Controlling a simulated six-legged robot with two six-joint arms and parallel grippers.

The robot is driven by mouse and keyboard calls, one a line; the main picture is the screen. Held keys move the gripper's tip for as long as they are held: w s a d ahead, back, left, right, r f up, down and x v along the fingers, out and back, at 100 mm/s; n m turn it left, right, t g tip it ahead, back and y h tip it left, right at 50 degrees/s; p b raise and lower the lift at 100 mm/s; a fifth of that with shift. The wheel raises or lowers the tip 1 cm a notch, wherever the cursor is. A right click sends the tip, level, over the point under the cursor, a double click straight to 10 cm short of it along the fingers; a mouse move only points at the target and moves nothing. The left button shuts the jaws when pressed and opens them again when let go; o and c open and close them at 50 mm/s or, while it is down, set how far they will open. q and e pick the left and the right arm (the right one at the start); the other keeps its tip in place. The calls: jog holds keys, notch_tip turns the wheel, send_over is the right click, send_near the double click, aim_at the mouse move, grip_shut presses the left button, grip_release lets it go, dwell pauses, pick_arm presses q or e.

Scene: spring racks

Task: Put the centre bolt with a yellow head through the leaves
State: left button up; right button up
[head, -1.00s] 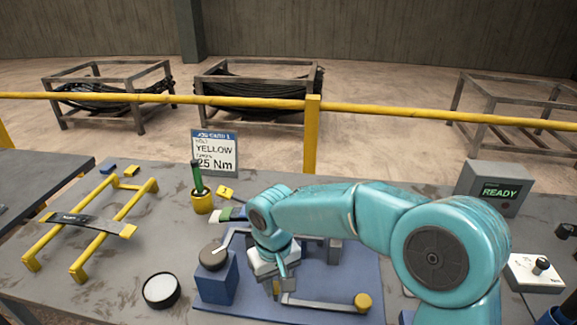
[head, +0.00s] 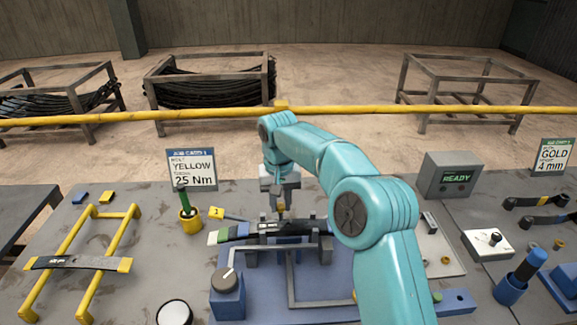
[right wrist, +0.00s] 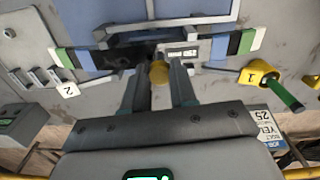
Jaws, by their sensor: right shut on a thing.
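My right gripper (head: 280,203) is shut on the yellow-headed centre bolt (head: 282,211), over the middle of the spring leaves (head: 245,232). In the right wrist view the yellow head (right wrist: 159,74) shows between the fingertips (right wrist: 160,88). The leaves (right wrist: 106,57) lie across the fixture, with green, blue and white bands at their ends. The bolt's shank is hidden, so I cannot tell whether its tip is in the hole. My left gripper is in neither view.
A blue fixture base (head: 262,311) carries the clamp frame and a dark-knobbed blue block (head: 228,293). A yellow pot with a green handle (head: 190,217) stands at left. A yellow rack (head: 62,250) holds another leaf. The job card (head: 191,170) reads YELLOW, 25 Nm.

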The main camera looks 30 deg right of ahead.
pick_arm(q)
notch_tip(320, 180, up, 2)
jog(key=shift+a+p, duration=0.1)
jog(key=shift+p, duration=0.3)
pick_arm(e)
jog(key=shift+m, duration=0.5)
jog(key=d+r, duration=0.2)
jog(key=d, duration=0.1)
jog(key=shift+w+d+r, duration=0.1)
jog(key=shift+w+r, duration=0.1)
jog(key=shift+w, duration=0.15)
pick_arm(q)
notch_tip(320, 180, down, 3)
jog(key=b, duration=0.3)
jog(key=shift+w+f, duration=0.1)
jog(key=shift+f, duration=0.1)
pick_arm(e)
notch_tip(320, 180, down, 5)
jog(key=shift+f, duration=0.1)
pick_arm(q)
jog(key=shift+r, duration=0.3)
